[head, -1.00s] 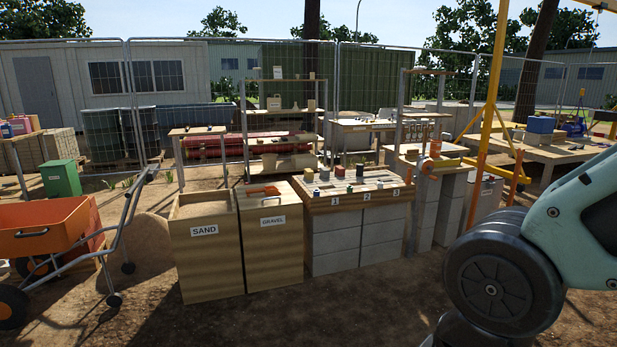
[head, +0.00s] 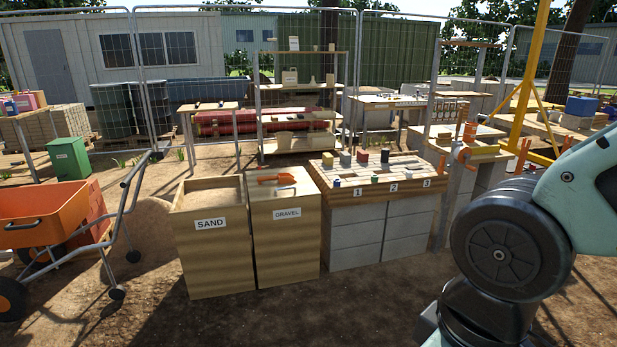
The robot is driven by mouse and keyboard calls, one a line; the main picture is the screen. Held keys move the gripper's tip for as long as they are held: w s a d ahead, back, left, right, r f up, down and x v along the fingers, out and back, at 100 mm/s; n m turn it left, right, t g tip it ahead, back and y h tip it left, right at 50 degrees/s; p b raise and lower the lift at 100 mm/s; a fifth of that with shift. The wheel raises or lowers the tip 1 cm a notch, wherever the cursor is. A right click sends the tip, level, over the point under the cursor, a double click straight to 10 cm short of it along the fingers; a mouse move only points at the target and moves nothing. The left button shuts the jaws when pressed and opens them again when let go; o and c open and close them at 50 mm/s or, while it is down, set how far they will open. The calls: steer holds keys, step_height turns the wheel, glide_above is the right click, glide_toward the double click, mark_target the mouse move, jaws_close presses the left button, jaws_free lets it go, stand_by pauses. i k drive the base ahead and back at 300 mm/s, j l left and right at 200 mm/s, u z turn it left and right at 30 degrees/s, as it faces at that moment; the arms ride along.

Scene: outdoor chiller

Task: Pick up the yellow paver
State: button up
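A bench (head: 362,197) of grey blocks with a wooden top, marked 1, 2 and 3, stands right of centre in the head view. A row of small coloured blocks stands along the back of its top. The leftmost block (head: 327,159) looks yellowish and may be the yellow paver, but it is too small to be sure. A grey block, a red block (head: 362,157) and a dark block (head: 385,155) stand to its right. My arm shows at the lower right, but my gripper is out of view.
The sand bin (head: 211,247) and gravel bin (head: 285,240) stand directly left of the bench. An orange wheelbarrow (head: 44,216) is at far left. Another bench with orange clamps (head: 464,153) stands at right. Bare dirt lies open in front.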

mark_target(326, 158)
steer(key=i, duration=2.1)
steer(key=i+u, duration=0.25)
steer(key=i, duration=0.3)
steer(key=i+l+u, duration=0.2)
steer(key=i, duration=0.35)
steer(key=i+l+u, duration=0.25)
steer(key=i, duration=0.25)
steer(key=i+l+u, duration=0.25)
steer(key=i+l, duration=0.2)
steer(key=i, duration=0.05)
